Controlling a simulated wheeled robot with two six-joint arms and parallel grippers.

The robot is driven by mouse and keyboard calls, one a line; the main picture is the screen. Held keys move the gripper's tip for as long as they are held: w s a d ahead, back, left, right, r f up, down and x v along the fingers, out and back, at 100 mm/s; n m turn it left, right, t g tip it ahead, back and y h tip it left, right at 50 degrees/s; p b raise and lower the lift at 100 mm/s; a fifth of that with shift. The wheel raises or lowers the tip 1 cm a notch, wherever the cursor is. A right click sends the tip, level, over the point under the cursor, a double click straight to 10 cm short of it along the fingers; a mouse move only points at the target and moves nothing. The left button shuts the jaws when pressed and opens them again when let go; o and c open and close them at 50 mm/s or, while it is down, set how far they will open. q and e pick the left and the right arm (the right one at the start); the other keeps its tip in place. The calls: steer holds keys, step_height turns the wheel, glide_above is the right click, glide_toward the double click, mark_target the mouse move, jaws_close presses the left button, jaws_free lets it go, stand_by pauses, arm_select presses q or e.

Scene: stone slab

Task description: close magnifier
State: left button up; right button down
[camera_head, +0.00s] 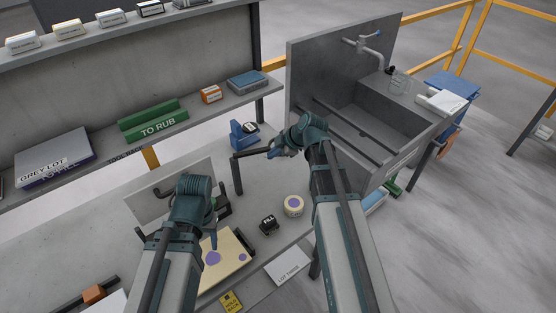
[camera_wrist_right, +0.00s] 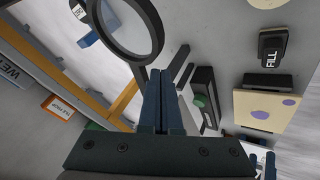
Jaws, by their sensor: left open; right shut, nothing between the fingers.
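The magnifier shows in the right wrist view as a dark ring (camera_wrist_right: 153,25) around a clear lens, upper left of my fingers. In the head view I see a dark bar (camera_head: 251,153) on a post, running toward my right gripper; the ring is not clear there. My right gripper (camera_head: 274,153) is shut and empty beside the bar's end. In the wrist view its fingers (camera_wrist_right: 161,75) are together near the ring's lower edge; I cannot tell if they touch. My left gripper (camera_head: 213,242) is open, low over a cream board with purple spots (camera_head: 236,250).
A black FILL block (camera_head: 268,223) and a round tub with a purple top (camera_head: 293,205) stand on the slab, with a LOT THREE card (camera_head: 289,266) nearby. A blue holder (camera_head: 243,134) is behind the bar. A stone sink (camera_head: 370,125) stands at the right.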

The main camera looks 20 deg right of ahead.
mark_target(267, 147)
steer(key=shift+w, duration=0.8)
steer(key=w, duration=0.2)
steer(key=shift+w+d, duration=0.25)
steer(key=shift+w, duration=0.15)
steer(key=shift+s+r, duration=0.1)
